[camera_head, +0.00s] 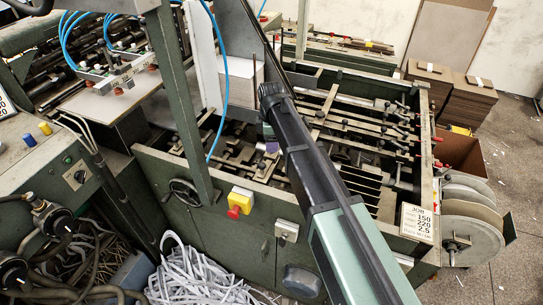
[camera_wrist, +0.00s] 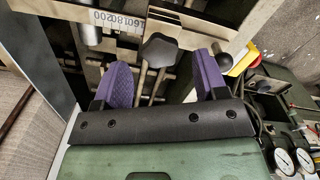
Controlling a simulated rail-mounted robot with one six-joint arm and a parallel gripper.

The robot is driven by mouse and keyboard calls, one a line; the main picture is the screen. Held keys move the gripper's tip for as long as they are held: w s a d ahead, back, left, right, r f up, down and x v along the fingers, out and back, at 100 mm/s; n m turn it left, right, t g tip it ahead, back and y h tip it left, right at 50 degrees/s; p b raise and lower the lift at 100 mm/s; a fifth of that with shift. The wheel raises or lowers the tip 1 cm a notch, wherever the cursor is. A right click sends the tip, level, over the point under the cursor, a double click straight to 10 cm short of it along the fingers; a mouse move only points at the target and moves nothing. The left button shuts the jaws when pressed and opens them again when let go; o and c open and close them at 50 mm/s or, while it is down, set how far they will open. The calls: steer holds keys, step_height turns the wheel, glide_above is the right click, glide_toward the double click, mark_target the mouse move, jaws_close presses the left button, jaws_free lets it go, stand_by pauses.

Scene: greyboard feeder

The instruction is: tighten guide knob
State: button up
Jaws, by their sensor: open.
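A dark, faceted guide knob (camera_wrist: 159,50) on a pale metal stem shows in the wrist view, between and a little beyond my fingertips. My gripper (camera_wrist: 161,66) is open, with one purple finger pad to the left of the knob and one to the right. Visible gaps separate both pads from the knob. In the head view my gripper (camera_head: 271,146) is mostly hidden behind my arm, with only a bit of purple showing over the feeder bed. I cannot tell which knob it faces there.
A numbered scale bar (camera_wrist: 120,22) runs beside the knob. Metal rods and guide bars (camera_head: 335,115) crowd the green feeder frame (camera_head: 215,215). A yellow box with a red button (camera_head: 239,203) is on its near side. Paper strips (camera_head: 195,275) lie below.

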step_height(320, 180, down, 3)
steer(key=shift+r+b, duration=0.2)
steer(key=shift+b, duration=0.35)
steer(key=shift+r, duration=0.15)
steer(key=shift+c, duration=0.3)
steer(key=c, duration=0.9)
steer(key=shift+o, duration=0.2)
